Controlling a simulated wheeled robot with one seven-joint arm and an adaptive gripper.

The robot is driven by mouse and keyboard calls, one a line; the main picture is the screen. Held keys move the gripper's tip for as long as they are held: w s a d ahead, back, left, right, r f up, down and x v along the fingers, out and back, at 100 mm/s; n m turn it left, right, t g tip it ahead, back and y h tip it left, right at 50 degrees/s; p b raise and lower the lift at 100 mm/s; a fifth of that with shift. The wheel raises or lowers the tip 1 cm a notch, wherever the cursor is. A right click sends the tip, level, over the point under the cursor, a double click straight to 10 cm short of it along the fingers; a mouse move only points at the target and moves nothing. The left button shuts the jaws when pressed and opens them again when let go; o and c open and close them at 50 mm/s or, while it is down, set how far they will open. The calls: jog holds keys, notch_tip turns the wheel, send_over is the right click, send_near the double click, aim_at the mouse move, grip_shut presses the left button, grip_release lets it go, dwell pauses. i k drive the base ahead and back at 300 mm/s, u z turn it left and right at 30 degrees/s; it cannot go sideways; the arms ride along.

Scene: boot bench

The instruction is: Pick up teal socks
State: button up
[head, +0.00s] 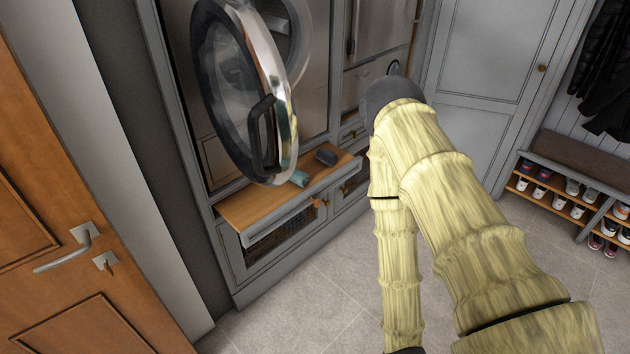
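The teal socks (299,178) are a small rolled bundle on the wooden pull-out shelf (243,212) below the open washer door. The door's lower rim is close beside them and may hide part of them. My arm, in a pale yellow cover, rises at the right and bends near the top of the view. My gripper is not in view, so whether it is open or shut does not show.
A dark grey rolled bundle (326,157) lies behind the socks on the same shelf. The round washer door (284,105) hangs open above the shelf. A wooden door (60,190) stands at left, a shoe bench (582,160) at right. The tiled floor (300,310) is clear in front.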

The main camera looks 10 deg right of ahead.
aim_at(301, 178)
jog(key=z, duration=1.15)
jog(key=i, duration=1.1)
jog(key=u, duration=1.25)
jog(key=k, duration=1)
jog(key=z, duration=1.25)
jog(key=i, duration=1.15)
jog(key=u, duration=0.4)
